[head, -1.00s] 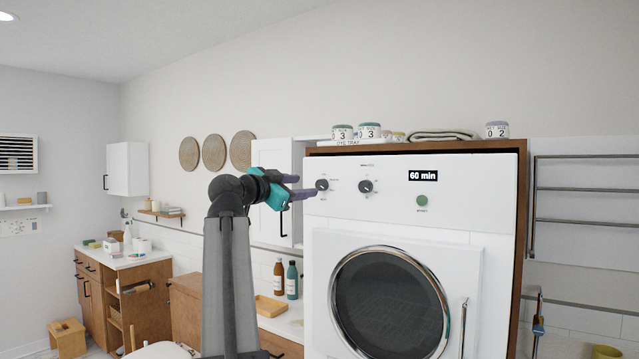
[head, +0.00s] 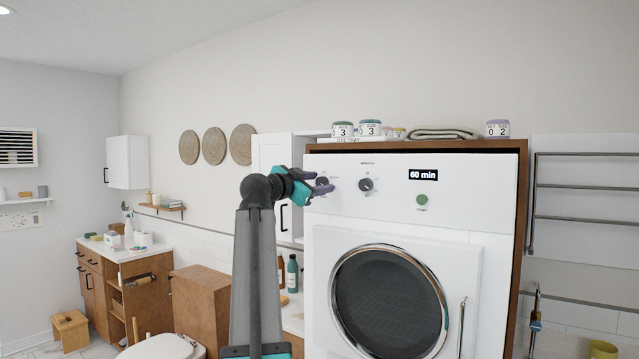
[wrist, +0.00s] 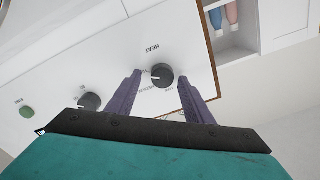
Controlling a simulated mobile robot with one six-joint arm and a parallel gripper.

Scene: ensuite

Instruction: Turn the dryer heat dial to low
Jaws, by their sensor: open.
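The dryer (head: 460,250) is white with a round dark door. Its heat dial (wrist: 162,75) is a dark round knob under the word HEAT in the wrist view; its white pointer mark is hard to read against the labels. In the head view the heat dial (head: 322,182) is at the panel's left end, partly behind my gripper. My gripper (wrist: 160,90) is open, with one purple finger on each side of the dial. The fingertips are close to the panel; I cannot tell if they touch the knob. It also shows in the head view (head: 322,187).
A second dark dial (head: 366,185) sits right of the heat dial, and a green button (head: 421,201) sits below the 60 min display (head: 423,174). A white wall cabinet (head: 270,152) stands close on the left. Jars and a folded towel lie on top.

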